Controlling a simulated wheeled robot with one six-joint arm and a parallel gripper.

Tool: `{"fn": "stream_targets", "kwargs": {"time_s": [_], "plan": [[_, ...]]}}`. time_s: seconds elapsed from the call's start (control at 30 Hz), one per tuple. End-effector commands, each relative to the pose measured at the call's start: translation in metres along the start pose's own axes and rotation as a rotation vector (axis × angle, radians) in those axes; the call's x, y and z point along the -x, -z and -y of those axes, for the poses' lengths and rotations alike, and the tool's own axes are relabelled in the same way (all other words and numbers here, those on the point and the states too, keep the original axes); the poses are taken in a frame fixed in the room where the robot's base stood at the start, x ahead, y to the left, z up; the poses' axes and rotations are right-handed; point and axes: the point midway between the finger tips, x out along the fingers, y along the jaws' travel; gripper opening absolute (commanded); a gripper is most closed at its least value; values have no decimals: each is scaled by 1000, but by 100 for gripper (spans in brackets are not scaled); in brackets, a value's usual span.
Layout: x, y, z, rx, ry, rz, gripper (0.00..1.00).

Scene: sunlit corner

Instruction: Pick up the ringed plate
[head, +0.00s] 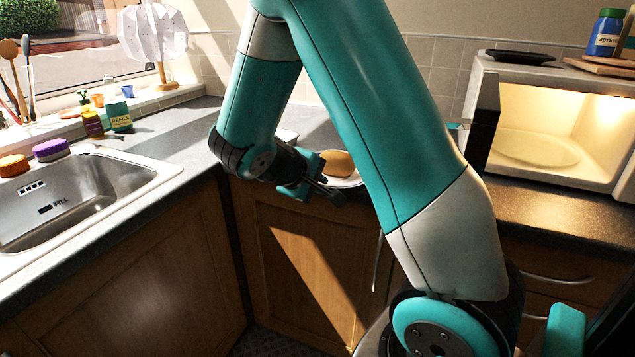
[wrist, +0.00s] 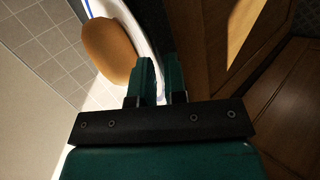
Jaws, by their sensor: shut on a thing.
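The plate (head: 349,183) is white and mostly hidden behind my arm in the head view. In the wrist view the plate (wrist: 148,35) shows a pale rim and a bit of blue ring. A brown bread roll (head: 338,163) lies on it, and the roll (wrist: 110,50) also shows in the wrist view. My gripper (head: 326,184) is at the plate's near edge. In the wrist view my gripper (wrist: 160,75) is shut with the rim between its fingers. I cannot tell whether the plate touches the counter.
An open, lit microwave (head: 560,115) stands on the right, with a glass turntable (head: 530,148) inside. The sink (head: 80,195) is on the left. Sponges, small jars and a lamp (head: 153,38) are near the window. Cupboard doors (head: 305,260) lie below the counter.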

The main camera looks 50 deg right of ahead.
Motion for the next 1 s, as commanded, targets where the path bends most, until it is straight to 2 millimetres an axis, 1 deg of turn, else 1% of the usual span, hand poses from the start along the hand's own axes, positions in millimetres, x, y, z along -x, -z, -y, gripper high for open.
{"fn": "stream_targets", "kwargs": {"time_s": [0.1, 0.13, 0.17, 0.2, 0.23, 0.27, 0.53, 0.67, 0.77, 1.0], "plan": [[0, 0, 3, 2, 7, -1, 0], [0, 0, 3, 2, 7, -1, 15], [0, 0, 2, 2, 7, -1, 22], [0, 0, 2, 2, 6, -1, 31], [0, 0, 2, 2, 6, -1, 38], [0, 0, 2, 1, 5, -1, 42], [0, 0, 0, -1, 2, 0, 42], [10, 1, 0, 0, 2, -4, 42], [26, 1, 0, 0, 2, -6, 42], [85, 1, 0, 1, 3, -8, 42]]}}
